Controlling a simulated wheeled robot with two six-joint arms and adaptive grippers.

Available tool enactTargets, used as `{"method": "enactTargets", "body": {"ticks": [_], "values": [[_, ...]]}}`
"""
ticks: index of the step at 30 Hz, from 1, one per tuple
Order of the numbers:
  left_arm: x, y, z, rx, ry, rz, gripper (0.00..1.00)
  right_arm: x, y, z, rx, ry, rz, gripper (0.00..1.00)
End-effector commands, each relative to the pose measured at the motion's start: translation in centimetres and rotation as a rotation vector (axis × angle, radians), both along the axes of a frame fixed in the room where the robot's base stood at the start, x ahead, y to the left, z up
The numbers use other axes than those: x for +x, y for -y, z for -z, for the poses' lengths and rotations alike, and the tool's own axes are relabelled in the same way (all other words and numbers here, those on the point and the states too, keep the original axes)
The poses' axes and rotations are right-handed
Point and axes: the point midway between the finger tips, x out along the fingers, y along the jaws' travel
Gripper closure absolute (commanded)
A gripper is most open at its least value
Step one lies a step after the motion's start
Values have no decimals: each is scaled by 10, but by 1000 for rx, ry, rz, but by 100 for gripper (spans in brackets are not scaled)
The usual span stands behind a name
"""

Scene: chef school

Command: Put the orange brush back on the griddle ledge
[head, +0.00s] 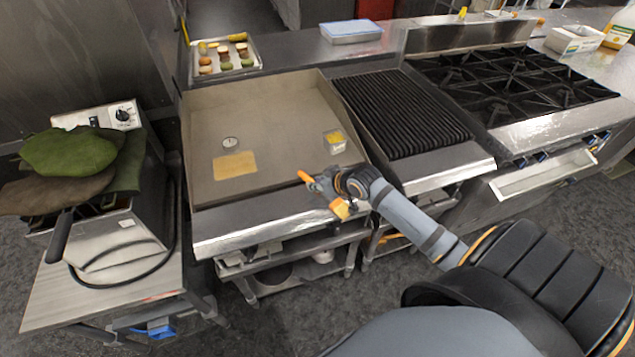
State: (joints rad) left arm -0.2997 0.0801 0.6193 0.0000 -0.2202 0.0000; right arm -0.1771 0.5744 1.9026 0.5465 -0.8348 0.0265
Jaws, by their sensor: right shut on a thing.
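My right gripper (325,186) reaches in from the lower right and is shut on the orange brush (306,177). An orange end of the brush sticks out to the left of the fingers, and a yellow-orange part shows below them. The fingers hide its middle. The brush is over the front of the griddle, near the right part of the steel griddle ledge (240,232). I cannot tell whether it touches the ledge. The griddle plate (270,115) lies behind the ledge. My left gripper is not in view.
A yellow slab (234,165), a round dial (230,142) and a small yellow-topped container (335,141) are on the griddle plate. A ribbed grill (400,110) adjoins on the right. Green cloths (70,152) lie on a fryer at left. The ledge's left part is clear.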

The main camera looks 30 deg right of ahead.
Motion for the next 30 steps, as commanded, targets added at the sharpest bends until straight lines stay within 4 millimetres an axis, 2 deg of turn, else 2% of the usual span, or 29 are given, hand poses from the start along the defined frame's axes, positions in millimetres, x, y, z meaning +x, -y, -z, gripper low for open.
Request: {"method": "enactTargets", "body": {"ticks": [1,5,17,21,26,27,30], "values": [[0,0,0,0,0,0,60,0,0,1,0,0,0,75],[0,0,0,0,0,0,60,0,0,1,0,-1,0,57],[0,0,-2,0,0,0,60,-4,2,-6,-4,-1,0,56],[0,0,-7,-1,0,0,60,-22,5,-22,-10,-3,-6,56],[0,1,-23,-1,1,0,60,-46,8,-46,-11,-5,-9,56],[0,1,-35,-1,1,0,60,-53,10,-57,-13,-6,-5,56],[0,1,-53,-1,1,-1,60,-68,11,-70,-10,-8,-9,56]]}}
